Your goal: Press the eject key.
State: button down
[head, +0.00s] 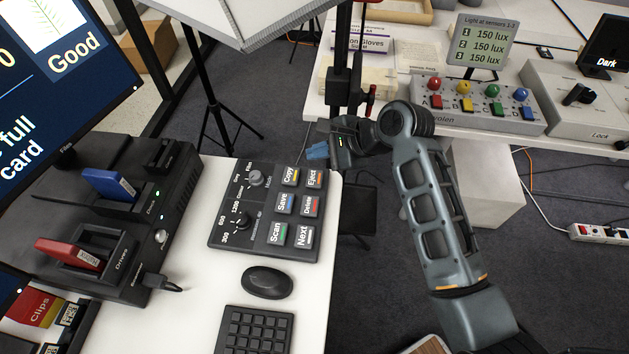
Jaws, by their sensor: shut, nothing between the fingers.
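The eject key (315,178) is an orange-marked key labelled "Eject" at the top right corner of the dark control panel (225,225). The panel lies on the white desk. My gripper (316,152) is just beyond the panel's top right corner in the picture, with its blue fingertips closed and empty. The fingertips appear close to the eject key, with a small gap in the picture; their height above the desk cannot be told.
Beside the eject key are the Copy key (290,175) and the Delete key (309,206). A black mouse (267,282) and a keypad (254,330) lie below. A drive dock (135,215) with blue and red cartridges stands left. A stand post (341,75) rises behind my gripper.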

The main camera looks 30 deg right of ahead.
aim_at(318, 180)
notch_tip(318, 180, down, 3)
jog(key=b, duration=0.3)
jog(key=shift+f, duration=0.2)
jog(key=shift+f+b, duration=0.35)
jog(key=shift+f, duration=0.75)
jog(key=shift+f, duration=0.15)
dwell(0.7)
jog(key=shift+f, duration=0.3)
jog(key=shift+f, duration=0.5)
dwell(0.9)
jog(key=shift+r+p, duration=0.1)
jog(key=shift+p, duration=0.2)
jog(key=shift+r+p, duration=0.85)
jog(key=shift+p, duration=0.2)
